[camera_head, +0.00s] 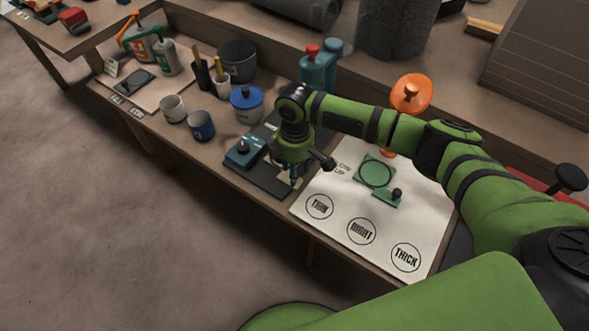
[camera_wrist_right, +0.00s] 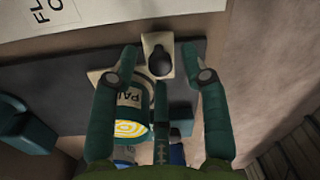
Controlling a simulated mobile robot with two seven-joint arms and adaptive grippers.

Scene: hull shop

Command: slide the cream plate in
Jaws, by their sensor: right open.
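My right gripper (camera_head: 294,180) points down over a dark board (camera_head: 250,181) on the bench. In the right wrist view its fingers (camera_wrist_right: 159,62) are open, one on each side of a cream tab with a dark knob, part of the cream plate (camera_wrist_right: 149,40). I cannot tell whether they touch it. More of the plate seems to lie lower left, partly hidden by a finger. A teal block (camera_head: 244,151) sits on the board. My left gripper is not in view.
A white sheet (camera_head: 330,226) with THIN, RIGHT and THICK circles lies right of the board, bearing a green plate (camera_head: 375,172) with a knobbed tab. An orange object (camera_head: 411,93) stands beyond my arm.

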